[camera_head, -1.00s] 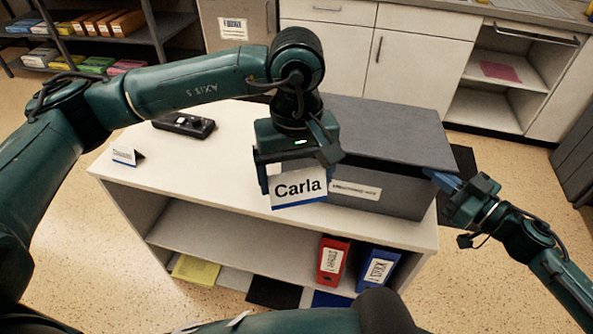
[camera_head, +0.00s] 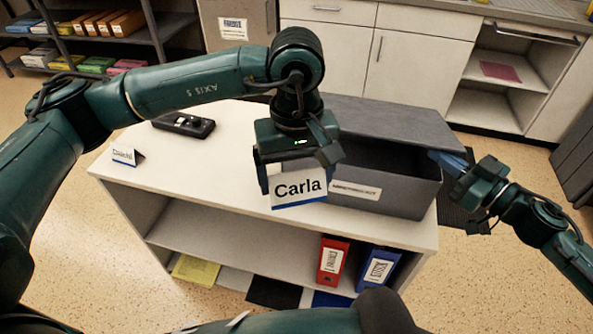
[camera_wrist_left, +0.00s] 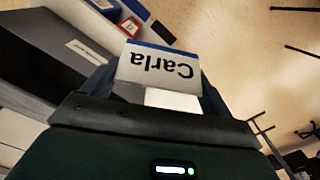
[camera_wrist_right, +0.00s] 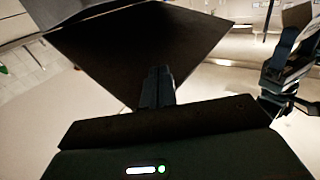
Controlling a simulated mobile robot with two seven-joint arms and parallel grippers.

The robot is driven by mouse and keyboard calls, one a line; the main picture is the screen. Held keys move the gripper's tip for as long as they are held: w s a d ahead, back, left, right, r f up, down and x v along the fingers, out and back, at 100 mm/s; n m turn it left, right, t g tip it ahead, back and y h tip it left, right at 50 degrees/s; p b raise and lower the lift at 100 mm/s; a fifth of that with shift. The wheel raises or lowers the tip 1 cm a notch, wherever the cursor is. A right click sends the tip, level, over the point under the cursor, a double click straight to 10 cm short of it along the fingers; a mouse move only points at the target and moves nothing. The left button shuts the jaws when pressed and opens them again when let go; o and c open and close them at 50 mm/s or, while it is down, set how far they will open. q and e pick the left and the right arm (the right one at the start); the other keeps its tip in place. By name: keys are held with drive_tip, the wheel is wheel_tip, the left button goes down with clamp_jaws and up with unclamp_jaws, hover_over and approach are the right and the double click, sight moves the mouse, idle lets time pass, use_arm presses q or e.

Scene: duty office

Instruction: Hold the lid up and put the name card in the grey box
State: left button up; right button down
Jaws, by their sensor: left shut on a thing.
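The white name card (camera_head: 298,190) reads "Carla" and has a blue lower edge. My left gripper (camera_head: 296,178) is shut on it in front of the grey box's left part; the card also shows in the left wrist view (camera_wrist_left: 160,68). The grey box (camera_head: 400,193) stands on the white shelf unit, its dark inside partly visible. Its grey lid (camera_head: 390,118) is tilted up, hinged at the back. My right gripper (camera_head: 450,165) is at the lid's right front corner. In the right wrist view its fingers (camera_wrist_right: 158,88) are together, under the lid (camera_wrist_right: 130,50).
Another small name card (camera_head: 126,155) and a black device (camera_head: 184,124) stand on the left of the white top (camera_head: 200,170). Red (camera_head: 332,260) and blue (camera_head: 378,267) binders stand on the lower shelf. White cabinets are behind.

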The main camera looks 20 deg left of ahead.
sight(447, 144)
drive_tip(key=shift+w+r, duration=0.35)
drive_tip(key=shift+r, duration=0.5)
drive_tip(key=shift+w+r, duration=0.35)
drive_tip(key=shift+r, duration=0.6)
drive_tip(key=shift+w+r, duration=0.65)
drive_tip(key=shift+r, duration=0.35)
drive_tip(key=shift+w+r, duration=0.3)
drive_tip(key=shift+r, duration=0.15)
drive_tip(key=shift+w+r, duration=1.25)
drive_tip(key=shift+r, duration=0.1)
drive_tip(key=shift+w+r, duration=0.1)
drive_tip(key=shift+w, duration=0.05)
